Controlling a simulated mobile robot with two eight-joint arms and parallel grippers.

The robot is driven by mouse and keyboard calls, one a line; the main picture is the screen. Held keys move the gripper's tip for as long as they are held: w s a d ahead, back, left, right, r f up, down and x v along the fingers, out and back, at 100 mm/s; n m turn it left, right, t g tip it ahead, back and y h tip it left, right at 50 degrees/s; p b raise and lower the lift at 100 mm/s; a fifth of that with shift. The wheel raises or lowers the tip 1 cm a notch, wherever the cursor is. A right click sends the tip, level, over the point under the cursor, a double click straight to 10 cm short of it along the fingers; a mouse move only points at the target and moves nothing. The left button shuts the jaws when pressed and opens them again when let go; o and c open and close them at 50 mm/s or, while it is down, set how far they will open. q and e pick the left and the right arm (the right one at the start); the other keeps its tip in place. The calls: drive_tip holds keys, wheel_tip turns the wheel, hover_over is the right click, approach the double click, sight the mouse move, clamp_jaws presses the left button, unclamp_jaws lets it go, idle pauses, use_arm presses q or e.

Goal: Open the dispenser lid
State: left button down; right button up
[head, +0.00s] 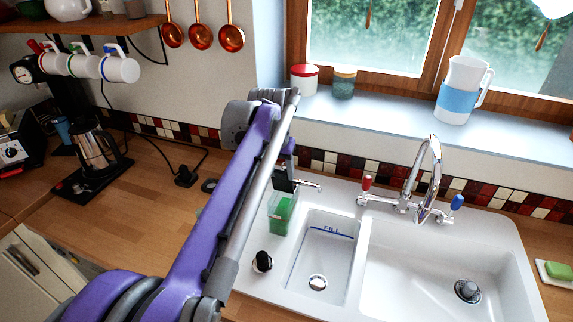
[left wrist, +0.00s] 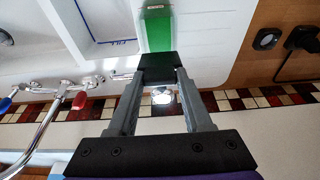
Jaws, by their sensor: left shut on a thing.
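The dispenser (head: 281,212) is a clear box with green contents, standing at the left rim of the sink. In the left wrist view its green body (left wrist: 155,30) is at the top centre. My left gripper (head: 287,172) is above the dispenser, partly hidden by my own arm. In the left wrist view its two grey fingers (left wrist: 159,72) are shut on a black block at the dispenser's top, which looks like the lid (left wrist: 159,66). I cannot tell whether the lid is raised. My right gripper is not in view.
The white sink (head: 350,215) has two basins and a chrome tap (head: 430,165) with red and blue handles. A black round knob (head: 262,261) is on the rim. A kettle (head: 97,150) stands at the left. A window sill (head: 400,122) runs behind.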

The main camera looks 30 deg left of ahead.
use_arm(q)
drive_tip(key=shift+f+g, duration=0.1)
drive_tip(key=shift+g, duration=0.2)
drive_tip(key=shift+c, duration=1.6)
unclamp_jaws()
drive_tip(key=v, duration=1.1)
drive_tip(key=shift+p, duration=0.45)
drive_tip(key=s+d+f+m+t, duration=0.1)
drive_tip(key=s+d+f, duration=0.4)
drive_tip(key=f, duration=0.3)
drive_tip(key=s+d+f+m+t, duration=0.1)
drive_tip(key=s+d+f, duration=0.5)
drive_tip(key=f, duration=0.3)
drive_tip(key=s+d+f+t, duration=0.1)
drive_tip(key=s+d+f, duration=0.4)
drive_tip(key=f, duration=0.4)
drive_tip(key=shift+s+d+m+h, duration=0.2)
drive_tip(key=shift+s+m+h, duration=0.2)
drive_tip(key=shift+s, duration=0.1)
